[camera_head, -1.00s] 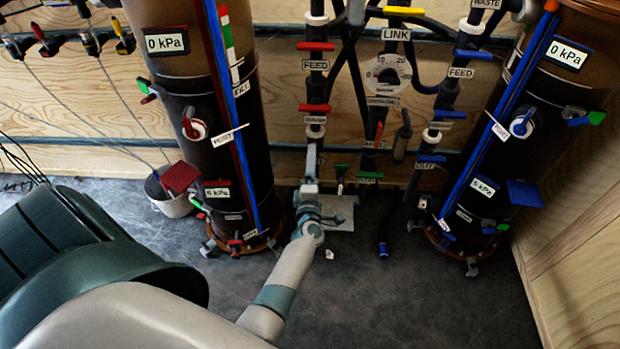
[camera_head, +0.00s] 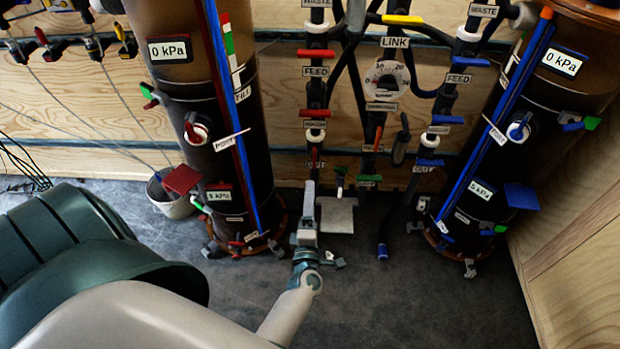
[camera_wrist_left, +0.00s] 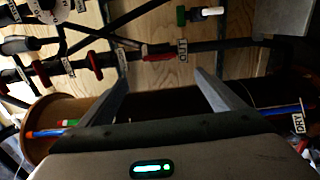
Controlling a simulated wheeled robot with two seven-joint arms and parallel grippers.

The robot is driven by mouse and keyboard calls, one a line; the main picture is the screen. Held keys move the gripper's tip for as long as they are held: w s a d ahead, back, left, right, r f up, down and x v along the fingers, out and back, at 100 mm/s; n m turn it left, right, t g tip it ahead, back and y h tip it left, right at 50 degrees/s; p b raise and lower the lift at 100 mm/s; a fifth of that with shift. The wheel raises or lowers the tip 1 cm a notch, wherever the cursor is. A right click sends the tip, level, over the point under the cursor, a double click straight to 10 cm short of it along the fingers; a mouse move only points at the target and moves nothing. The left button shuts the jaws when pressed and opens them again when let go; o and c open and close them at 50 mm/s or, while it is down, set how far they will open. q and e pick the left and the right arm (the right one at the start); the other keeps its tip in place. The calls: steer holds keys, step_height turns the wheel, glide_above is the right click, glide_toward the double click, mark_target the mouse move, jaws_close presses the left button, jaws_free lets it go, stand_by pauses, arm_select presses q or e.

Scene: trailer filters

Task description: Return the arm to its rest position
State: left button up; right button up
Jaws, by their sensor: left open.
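My left arm comes in from the bottom left of the head view, and its gripper (camera_head: 309,192) points away from me toward the pipes between the two dark columns. In the left wrist view the gripper (camera_wrist_left: 165,82) has its two fingers spread wide with nothing between them. Beyond the fingers are a brown-rimmed dark column (camera_wrist_left: 38,112), a plywood wall (camera_wrist_left: 155,70) and a dark pipe with a red valve handle (camera_wrist_left: 158,50). My right gripper is in neither view.
The left column (camera_head: 200,110) with red handles and the right column (camera_head: 510,130) with blue handles flank the pipework. A grey bucket (camera_head: 172,207) stands at the left column. Dark floor (camera_head: 400,300) is clear at the front right.

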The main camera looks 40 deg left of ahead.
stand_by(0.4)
arm_select(q)
steer(key=s+d+f+m+g+h+p, duration=0.1)
steer(key=s+d+f+m+g+h, duration=0.1)
steer(key=s+d+f+m+h, duration=0.45)
steer(key=s+d+f+m+g+h+p, duration=0.1)
steer(key=d+f+m+h, duration=0.3)
steer(key=d+f+m, duration=0.55)
steer(key=s+a+f+m+g+p, duration=0.1)
steer(key=s+f+m+g, duration=0.2)
steer(key=s, duration=0.6)
steer(key=s+a+f+m+g, duration=0.1)
steer(key=s+f+m+g, duration=0.2)
steer(key=s+f+m, duration=0.4)
step_height(320, 180, down, 3)
steer(key=shift+s+m+g+p, duration=0.35)
steer(key=shift+s+m+g, duration=0.05)
steer(key=shift+s, duration=0.55)
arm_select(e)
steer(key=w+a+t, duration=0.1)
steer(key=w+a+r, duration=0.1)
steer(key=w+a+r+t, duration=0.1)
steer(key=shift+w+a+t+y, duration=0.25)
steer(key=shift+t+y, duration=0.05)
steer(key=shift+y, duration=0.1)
